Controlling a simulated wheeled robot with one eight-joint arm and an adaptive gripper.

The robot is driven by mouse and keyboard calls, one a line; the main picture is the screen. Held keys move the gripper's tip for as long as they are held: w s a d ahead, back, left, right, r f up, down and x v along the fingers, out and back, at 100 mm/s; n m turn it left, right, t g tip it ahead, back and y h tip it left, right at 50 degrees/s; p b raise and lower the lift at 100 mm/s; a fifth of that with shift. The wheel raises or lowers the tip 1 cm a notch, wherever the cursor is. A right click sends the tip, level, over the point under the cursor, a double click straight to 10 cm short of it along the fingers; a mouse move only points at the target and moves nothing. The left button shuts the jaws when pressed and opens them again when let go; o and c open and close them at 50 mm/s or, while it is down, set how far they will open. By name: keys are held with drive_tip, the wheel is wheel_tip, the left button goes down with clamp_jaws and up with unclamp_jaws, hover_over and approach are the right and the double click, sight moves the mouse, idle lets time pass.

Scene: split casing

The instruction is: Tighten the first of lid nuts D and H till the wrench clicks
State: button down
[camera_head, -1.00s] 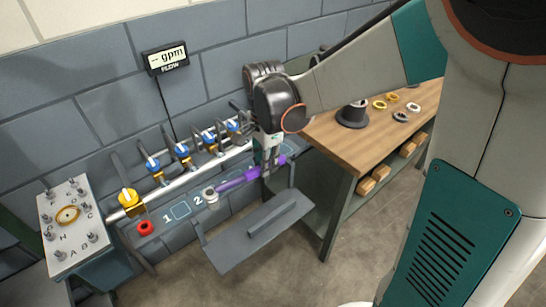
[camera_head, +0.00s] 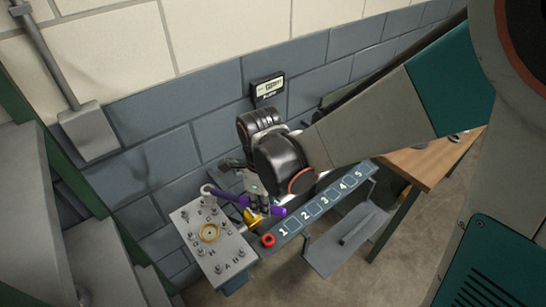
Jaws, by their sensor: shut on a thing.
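My gripper (camera_head: 258,205) is shut on the purple wrench (camera_head: 230,198), which lies level across it. The wrench's grey ring head (camera_head: 206,189) points left, at the far edge of the grey lid plate (camera_head: 226,252). I cannot tell whether the ring is above a nut or beyond the plate's edge.
A red knob (camera_head: 268,240) and a yellow valve part (camera_head: 251,219) are close to the wrench. A shelf with numbered squares (camera_head: 306,214) runs right to a wooden table (camera_head: 428,167). Grey steps (camera_head: 102,255) stand at left; a wall box (camera_head: 90,130) hangs above.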

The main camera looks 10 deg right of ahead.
drive_tip(key=shift+w+d+n, duration=0.2)
drive_tip(key=shift+w+n, duration=0.1)
drive_tip(key=shift+w, duration=0.1)
drive_tip(key=w+d+f+n+b, duration=0.1)
drive_tip(key=w+f+n+b, duration=0.1)
drive_tip(key=w+n, duration=0.3)
drive_tip(key=shift+w+d+f, duration=0.2)
drive_tip(key=shift+w+f, duration=0.35)
drive_tip(key=shift+w, duration=0.45)
drive_tip(key=shift+f+b, duration=0.15)
drive_tip(key=shift+b, duration=0.3)
drive_tip(key=shift+f+b, duration=1.35)
drive_tip(key=shift+f, duration=0.1)
drive_tip(key=s+a+m, duration=0.1)
drive_tip(key=s+m, duration=0.3)
drive_tip(key=s, duration=0.2)
drive_tip(key=shift+b, duration=0.35)
